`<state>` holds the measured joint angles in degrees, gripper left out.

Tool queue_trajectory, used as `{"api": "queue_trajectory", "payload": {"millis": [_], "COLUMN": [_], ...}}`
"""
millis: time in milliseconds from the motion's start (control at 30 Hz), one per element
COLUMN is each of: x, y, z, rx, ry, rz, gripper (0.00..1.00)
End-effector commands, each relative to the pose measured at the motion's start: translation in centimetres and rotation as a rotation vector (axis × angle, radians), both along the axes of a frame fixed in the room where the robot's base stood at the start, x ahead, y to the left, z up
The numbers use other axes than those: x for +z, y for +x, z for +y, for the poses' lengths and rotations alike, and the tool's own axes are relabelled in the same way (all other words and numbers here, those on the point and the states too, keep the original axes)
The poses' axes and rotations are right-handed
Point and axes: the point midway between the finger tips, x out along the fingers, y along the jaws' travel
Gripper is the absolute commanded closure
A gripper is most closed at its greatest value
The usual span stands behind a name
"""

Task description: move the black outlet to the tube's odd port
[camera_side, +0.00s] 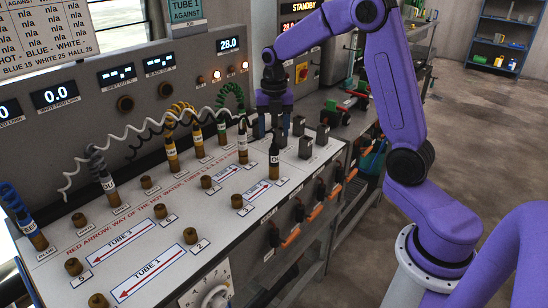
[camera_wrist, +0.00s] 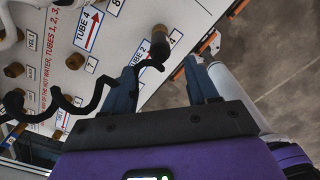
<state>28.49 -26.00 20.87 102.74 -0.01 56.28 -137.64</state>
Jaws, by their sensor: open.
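The black outlet (camera_side: 274,160) stands upright in a brown port at the right end of the TUBE 2 label (camera_side: 257,190), beside a plate that reads 4 in the wrist view. There its dark end (camera_wrist: 158,54) shows ahead of my fingers, with a black coiled hose running left. My gripper (camera_side: 272,130) is open and empty, pointing down above the outlet; its two fingers (camera_wrist: 165,68) are apart on either side of the outlet's line. A bare brown port (camera_side: 237,201) sits at the other end of the TUBE 2 label. The TUBE 1 label (camera_side: 148,278) lies nearer the front.
Coiled hoses hang along the back panel. Dark blocks (camera_side: 306,147) stand to the right, and orange-handled valves (camera_side: 291,237) line the front edge.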

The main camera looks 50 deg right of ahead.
Motion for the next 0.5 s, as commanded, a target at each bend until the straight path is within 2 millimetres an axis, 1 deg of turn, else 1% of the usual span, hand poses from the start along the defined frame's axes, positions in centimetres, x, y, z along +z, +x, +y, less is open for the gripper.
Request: {"api": "queue_trajectory", "payload": {"millis": [167,500], "x": [-1.7,-5.7], "y": [0.0,0.0], "z": [0.0,0.0], "rx": [-0.001,-0.003], "ry": [0.000,-0.001], "rz": [0.003,0.002], "gripper": [0.42,0.42]}}
